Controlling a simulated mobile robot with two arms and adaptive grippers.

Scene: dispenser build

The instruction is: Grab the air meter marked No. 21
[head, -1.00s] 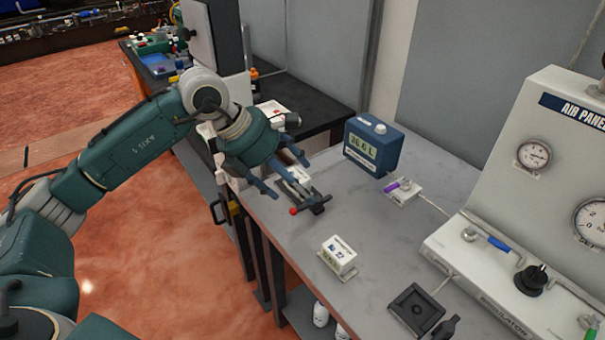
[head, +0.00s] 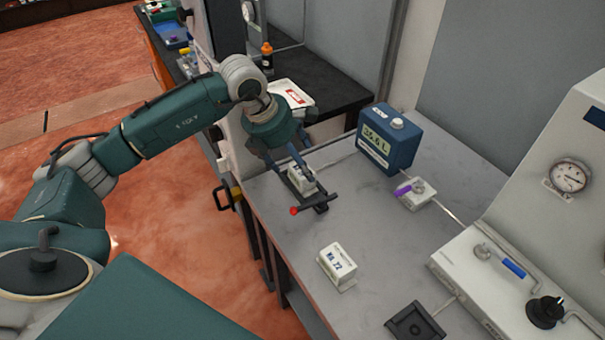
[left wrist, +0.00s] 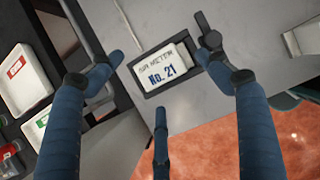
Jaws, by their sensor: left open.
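The white air meter block marked No. 21 (left wrist: 165,68) sits in a dark holder (left wrist: 150,92) on the grey bench in the left wrist view. In the head view the block (head: 302,180) shows beneath my left gripper (head: 286,168), in the holder with a red-knobbed lever. My left gripper (left wrist: 163,75) is open, its blue fingers spread around the sides of the meter in the picture; whether any finger touches it cannot be told. My right gripper is out of view.
A similar white block, its label seeming to read 22 (head: 338,267), stands nearer on the bench.

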